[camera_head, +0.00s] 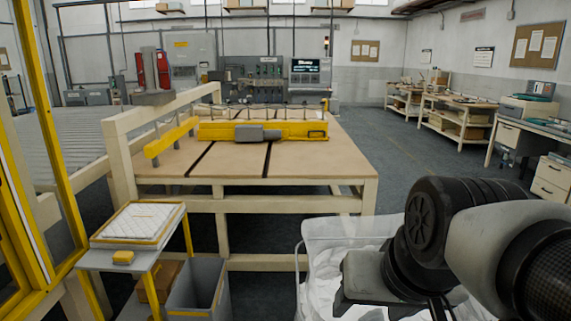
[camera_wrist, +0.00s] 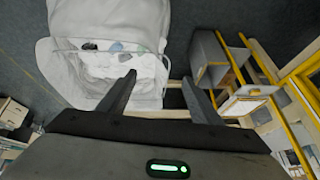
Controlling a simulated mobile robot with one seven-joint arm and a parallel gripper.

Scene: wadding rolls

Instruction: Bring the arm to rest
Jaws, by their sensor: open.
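My gripper shows in the wrist view (camera_wrist: 160,85) with its two dark fingers apart and nothing between them. It is above the edge of a white-lined bin (camera_wrist: 105,15) that holds white wadding (camera_wrist: 115,72). A small dark item and a blue-grey item lie on the wadding. In the head view my arm reaches in from the lower right over the same clear-walled bin (camera_head: 340,229). The fingertips are hidden there behind or below the wrist.
A wooden table (camera_head: 310,158) with a yellow machine beam (camera_head: 285,131) stands ahead. A small side stand (camera_head: 100,258) with a white quilted pad (camera_head: 140,222) and a grey bin (camera_head: 200,285) are at lower left. Workbenches (camera_head: 455,112) line the right. Open floor (camera_head: 400,170) lies between.

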